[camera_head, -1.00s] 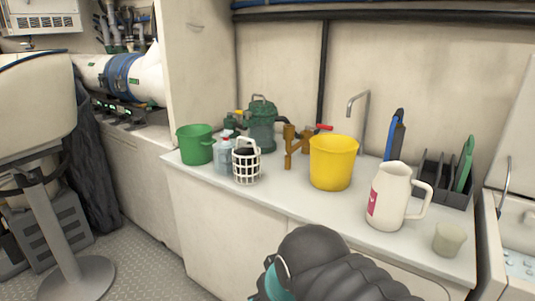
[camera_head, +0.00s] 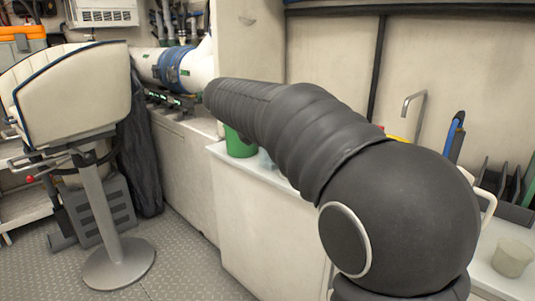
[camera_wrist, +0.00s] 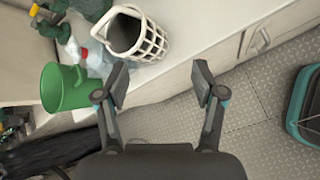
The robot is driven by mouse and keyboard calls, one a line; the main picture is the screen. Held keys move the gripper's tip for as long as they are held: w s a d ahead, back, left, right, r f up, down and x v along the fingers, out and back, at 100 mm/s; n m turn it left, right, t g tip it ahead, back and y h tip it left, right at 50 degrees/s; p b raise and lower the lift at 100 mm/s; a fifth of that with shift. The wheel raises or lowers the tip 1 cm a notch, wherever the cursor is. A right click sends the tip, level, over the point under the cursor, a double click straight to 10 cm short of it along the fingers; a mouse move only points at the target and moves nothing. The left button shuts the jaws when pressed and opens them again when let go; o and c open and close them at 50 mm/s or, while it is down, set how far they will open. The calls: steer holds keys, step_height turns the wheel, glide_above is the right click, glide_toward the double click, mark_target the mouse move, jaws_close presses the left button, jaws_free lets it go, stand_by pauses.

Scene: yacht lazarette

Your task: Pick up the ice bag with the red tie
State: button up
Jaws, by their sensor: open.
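A clear, pale item with a small red spot at one end, apparently the ice bag (camera_wrist: 97,62), lies between a green bucket (camera_wrist: 66,87) and a white lattice basket (camera_wrist: 136,36) in the wrist view. In the head view my arm hides most of that spot on the counter. My gripper (camera_wrist: 160,84) is open and empty, with its fingers spread wide. In the wrist picture, the left finger is close to the bag's right side; I cannot tell the gap in depth. The gripper itself does not show in the head view.
The white counter (camera_wrist: 192,32) ends above a textured metal floor (camera_wrist: 265,100). Several green bottles stand behind the bag. A padded stool (camera_head: 75,90) stands at the left in the head view. A pale cup (camera_head: 512,258) sits at the counter's right.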

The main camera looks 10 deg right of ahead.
steer(key=w+a+n+t+h, duration=0.25)
steer(key=w+a+n, duration=0.45)
steer(key=w, duration=0.5)
steer(key=shift+g+h, duration=0.35)
steer(key=shift+g, duration=0.1)
steer(key=shift+w+a+f+b+x, duration=0.1)
steer(key=shift+b+x, duration=0.1)
steer(key=shift+x, duration=2.05)
steer(key=shift+w+a+f+b+x, duration=0.15)
steer(key=shift+b+x, duration=0.1)
steer(key=shift+x, duration=2)
steer(key=shift+a+f+b+x, duration=0.1)
steer(key=shift+b+x, duration=0.1)
steer(key=shift+x, duration=2.05)
steer(key=c, duration=1.1)
steer(key=shift+r, duration=0.1)
